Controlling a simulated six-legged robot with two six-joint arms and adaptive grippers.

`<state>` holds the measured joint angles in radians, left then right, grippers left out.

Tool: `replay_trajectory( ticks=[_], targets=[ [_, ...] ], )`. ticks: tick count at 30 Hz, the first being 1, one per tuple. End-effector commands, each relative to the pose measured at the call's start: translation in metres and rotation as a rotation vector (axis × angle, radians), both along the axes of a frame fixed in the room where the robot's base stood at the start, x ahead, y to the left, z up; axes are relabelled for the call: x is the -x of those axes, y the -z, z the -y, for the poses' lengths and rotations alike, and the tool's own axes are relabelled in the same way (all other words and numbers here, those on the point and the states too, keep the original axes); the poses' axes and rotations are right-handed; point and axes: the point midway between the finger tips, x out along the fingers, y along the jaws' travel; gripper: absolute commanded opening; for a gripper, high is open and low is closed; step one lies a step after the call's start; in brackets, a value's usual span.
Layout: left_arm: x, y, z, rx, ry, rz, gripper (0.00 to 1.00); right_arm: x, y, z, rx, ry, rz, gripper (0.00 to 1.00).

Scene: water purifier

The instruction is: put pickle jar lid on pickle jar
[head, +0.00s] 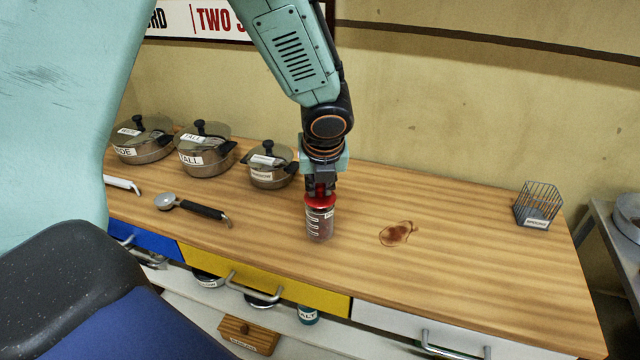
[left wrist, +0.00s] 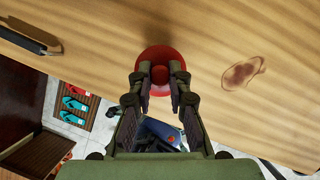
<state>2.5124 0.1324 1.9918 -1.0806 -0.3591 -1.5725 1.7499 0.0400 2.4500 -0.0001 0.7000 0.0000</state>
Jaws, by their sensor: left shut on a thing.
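The red pickle jar lid (head: 319,201) is at the top of the clear pickle jar (head: 320,224), which stands upright on the wooden counter. My left gripper (head: 320,188) points straight down and is shut on the lid's raised middle. In the left wrist view the round red lid (left wrist: 160,62) lies between the two fingers of my left gripper (left wrist: 160,80), and it hides the jar below. The lid appears to touch the jar's rim, but I cannot tell whether it is seated. My right gripper is not in view.
Several lidded pots (head: 205,157) stand at the back left of the counter. A ladle (head: 195,207) lies in front of them. A brown stain (head: 397,233) is right of the jar. A wire basket (head: 537,205) stands at the right end. The counter between is clear.

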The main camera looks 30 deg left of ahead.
Motion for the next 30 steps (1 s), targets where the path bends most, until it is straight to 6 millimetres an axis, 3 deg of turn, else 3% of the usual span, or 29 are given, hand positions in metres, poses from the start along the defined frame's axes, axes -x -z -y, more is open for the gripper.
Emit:
replay_trajectory(
  ticks=[30],
  targets=[
    [0.001, -0.0003, -0.0006, -0.001, 0.0, -0.001, 0.01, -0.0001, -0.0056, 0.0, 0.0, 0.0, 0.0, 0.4]
  ],
)
